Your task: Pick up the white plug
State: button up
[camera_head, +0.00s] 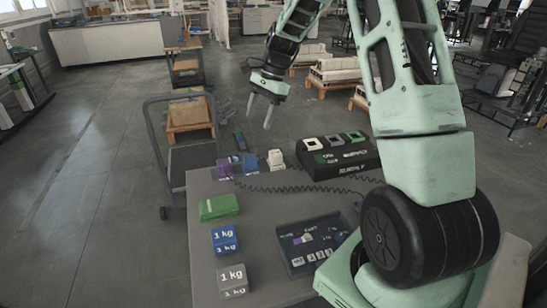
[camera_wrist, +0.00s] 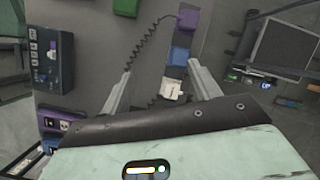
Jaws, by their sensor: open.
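The white plug (camera_head: 276,160) stands near the far edge of the grey table in the head view, left of a black socket box. It also shows in the wrist view (camera_wrist: 172,89), between my two fingers and partly close to the dark gripper body's edge. My gripper (camera_head: 259,116) is open and empty, above and beyond the table's far edge in the head view. In the wrist view the fingers of my gripper (camera_wrist: 160,69) are spread on either side of the plug, with no contact that I can make out.
A blue plug (camera_wrist: 180,57) and a purple plug (camera_wrist: 187,19) sit in line beside the white one. Coiled black cords run over the table (camera_head: 202,285). The black socket box (camera_head: 366,162), green block (camera_head: 219,207), blue weight (camera_head: 224,240), white weight (camera_head: 232,279) and dark tray (camera_head: 287,252) stand nearby.

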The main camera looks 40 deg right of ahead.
jog(key=s+d+f+m, duration=0.15)
jog(key=d+m, duration=0.35)
jog(key=d, duration=0.7)
jog(key=t+p, duration=0.1)
jog(key=p, duration=0.1)
send_near(276, 152)
jog(key=x, duration=0.5)
jog(key=shift+a+r, duration=0.1)
jog(key=shift+a, duration=0.15)
jog(key=shift+d+p+x, duration=0.2)
jog(key=shift+p+x, duration=0.7)
jog(key=shift+x, duration=1.85)
jog(key=c, duration=1)
